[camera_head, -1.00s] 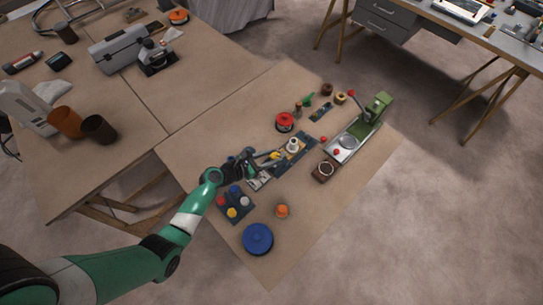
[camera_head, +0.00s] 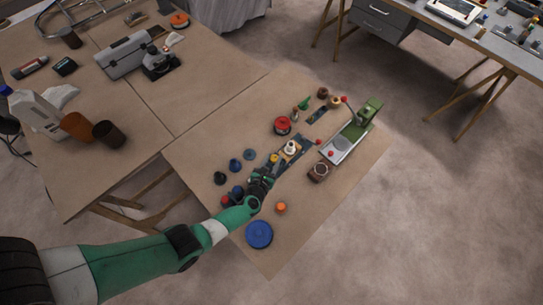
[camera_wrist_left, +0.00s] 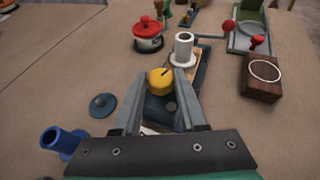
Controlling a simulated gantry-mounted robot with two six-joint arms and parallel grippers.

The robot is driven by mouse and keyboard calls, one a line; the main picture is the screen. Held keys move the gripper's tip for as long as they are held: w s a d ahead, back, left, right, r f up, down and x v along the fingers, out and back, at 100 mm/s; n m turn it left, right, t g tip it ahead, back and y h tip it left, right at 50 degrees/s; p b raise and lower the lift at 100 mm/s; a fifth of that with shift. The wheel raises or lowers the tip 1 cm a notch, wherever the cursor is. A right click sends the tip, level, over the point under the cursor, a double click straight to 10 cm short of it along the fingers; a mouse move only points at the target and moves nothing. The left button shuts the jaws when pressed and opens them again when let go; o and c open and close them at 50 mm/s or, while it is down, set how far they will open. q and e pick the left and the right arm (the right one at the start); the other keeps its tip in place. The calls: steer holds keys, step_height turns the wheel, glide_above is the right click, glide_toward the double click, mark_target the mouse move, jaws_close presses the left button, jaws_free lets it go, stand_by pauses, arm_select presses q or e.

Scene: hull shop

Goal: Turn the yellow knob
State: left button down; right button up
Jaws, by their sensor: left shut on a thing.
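The yellow knob (camera_wrist_left: 160,80) sits on a dark mounting plate (camera_wrist_left: 155,107), with a dark slot line across its top. My left gripper (camera_wrist_left: 160,77) has one finger on each side of the knob and is shut on it. In the head view the left gripper (camera_head: 270,165) comes from the lower left and partly hides the yellow knob (camera_head: 274,157). My right gripper is not in view.
A white cylinder (camera_wrist_left: 184,48) stands just behind the knob. A red-topped pot (camera_wrist_left: 148,38), a wooden block (camera_wrist_left: 262,77) and a green machine (camera_head: 366,115) are near. A blue disc (camera_head: 259,234) and an orange knob (camera_head: 281,207) lie by the forearm.

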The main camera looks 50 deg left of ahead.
arm_select(q)
steer(key=n+y, duration=0.1)
steer(key=n+g+y+b, duration=0.1)
steer(key=shift+w+d+f+y+b, duration=0.1)
steer(key=shift+w+d+y+b, duration=0.1)
steer(key=shift+y+b, duration=0.1)
steer(key=shift+n+g+y+b, duration=0.7)
steer(key=shift+n+g+b, duration=0.1)
steer(key=shift+n, duration=0.3)
steer(key=shift+c, duration=2.3)
jaws_free()
